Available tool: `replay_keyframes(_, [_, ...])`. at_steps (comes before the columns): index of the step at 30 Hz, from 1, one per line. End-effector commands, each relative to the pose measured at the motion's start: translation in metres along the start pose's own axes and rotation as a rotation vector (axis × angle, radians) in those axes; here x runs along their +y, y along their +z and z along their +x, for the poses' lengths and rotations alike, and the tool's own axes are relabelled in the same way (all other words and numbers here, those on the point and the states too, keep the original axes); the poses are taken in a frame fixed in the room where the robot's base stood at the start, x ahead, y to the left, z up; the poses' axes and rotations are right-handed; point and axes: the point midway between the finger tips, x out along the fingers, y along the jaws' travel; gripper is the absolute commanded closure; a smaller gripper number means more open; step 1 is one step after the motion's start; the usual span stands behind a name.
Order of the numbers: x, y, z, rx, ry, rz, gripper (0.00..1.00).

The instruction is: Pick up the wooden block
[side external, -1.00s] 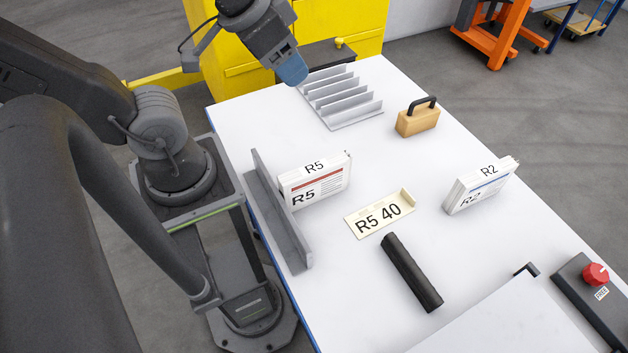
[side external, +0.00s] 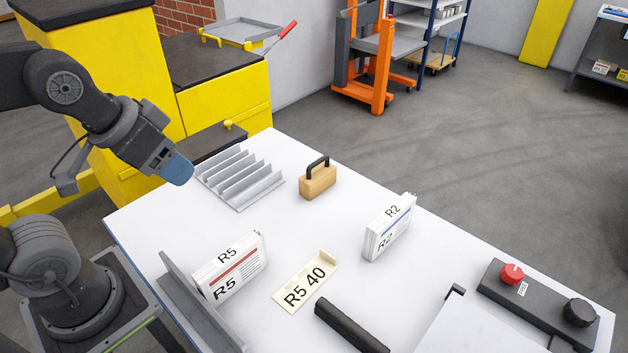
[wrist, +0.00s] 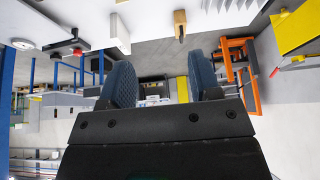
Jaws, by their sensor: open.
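The wooden block (side external: 318,183) is light tan with a black arched handle on top. It stands upright on the white table (side external: 290,232), right of the grey slotted rack in the side view. My gripper (side external: 178,169), with blue fingertips, is in the air by the rack's left end, left of the block and apart from it. In the wrist view the picture is upside down. There the two blue fingers of my gripper (wrist: 163,82) are spread with nothing between them, and the block (wrist: 180,19) shows beyond them near the top edge.
The grey rack (side external: 240,182) with upright fins lies between my gripper and the block. Paper stacks marked R2 (side external: 390,228) and R5 (side external: 230,266), a label plate (side external: 304,284), a black bar (side external: 350,328) and a control box with knobs (side external: 535,300) are nearer the camera.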

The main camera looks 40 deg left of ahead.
Motion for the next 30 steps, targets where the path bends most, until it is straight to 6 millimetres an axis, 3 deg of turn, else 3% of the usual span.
replay_keyframes(11, [0.000, 0.000, 0.000, 0.000, 0.000, 0.000, 0.43])
replay_keyframes(16, [0.000, 0.000, 0.000, 0.000, 0.000, 0.000, 0.56])
replay_keyframes(23, [0.000, -0.001, 0.000, 0.000, -0.001, 0.000, 0.57])
replay_keyframes(26, [-0.001, -0.009, 0.002, -0.006, -0.007, 0.001, 0.57])
replay_keyframes(30, [-0.005, -0.043, 0.012, -0.021, -0.029, 0.009, 0.57])
